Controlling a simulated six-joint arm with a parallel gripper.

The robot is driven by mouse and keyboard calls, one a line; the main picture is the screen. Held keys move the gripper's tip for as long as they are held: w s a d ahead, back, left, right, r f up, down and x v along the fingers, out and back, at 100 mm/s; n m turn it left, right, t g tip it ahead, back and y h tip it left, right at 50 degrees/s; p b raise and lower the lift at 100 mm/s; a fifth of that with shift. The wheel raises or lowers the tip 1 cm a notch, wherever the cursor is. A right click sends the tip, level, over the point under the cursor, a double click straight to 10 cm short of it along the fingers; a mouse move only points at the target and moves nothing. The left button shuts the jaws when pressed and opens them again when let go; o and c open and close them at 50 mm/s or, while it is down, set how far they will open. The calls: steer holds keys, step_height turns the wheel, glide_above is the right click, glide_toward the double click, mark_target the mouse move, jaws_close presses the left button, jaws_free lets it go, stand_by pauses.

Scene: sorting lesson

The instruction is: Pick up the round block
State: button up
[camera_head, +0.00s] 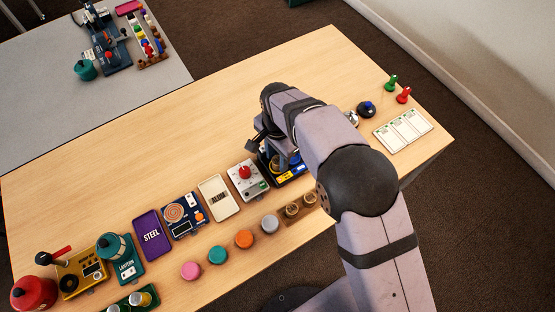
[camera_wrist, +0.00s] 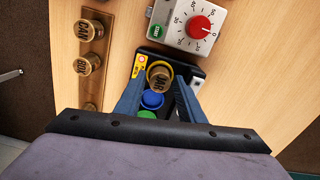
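A round brass block marked JAR (camera_wrist: 160,77) sits upright on a black device (camera_wrist: 188,70) in the wrist view. My gripper (camera_wrist: 159,84) is open, with one blue finger on each side of this block and of a blue button (camera_wrist: 152,100). I cannot tell whether the fingers touch the block. Two similar round blocks, marked CAR (camera_wrist: 88,30) and BOX (camera_wrist: 87,64), sit in a wooden holder (camera_wrist: 93,84) to the left. In the head view my arm partly hides the device (camera_head: 292,179), and the fingers are hard to make out.
A white dial box (camera_head: 247,179) stands beside the device. Pink (camera_head: 191,270), teal (camera_head: 217,255), orange (camera_head: 243,239) and grey (camera_head: 270,224) round pieces line the table's front. The table's back half (camera_head: 170,130) is clear.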

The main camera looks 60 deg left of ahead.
mark_target(277, 160)
steer(key=shift+f, duration=0.25)
steer(key=shift+c, duration=0.6)
steer(key=c, duration=0.7)
step_height(277, 160, up, 10)
steer(key=b, duration=0.2)
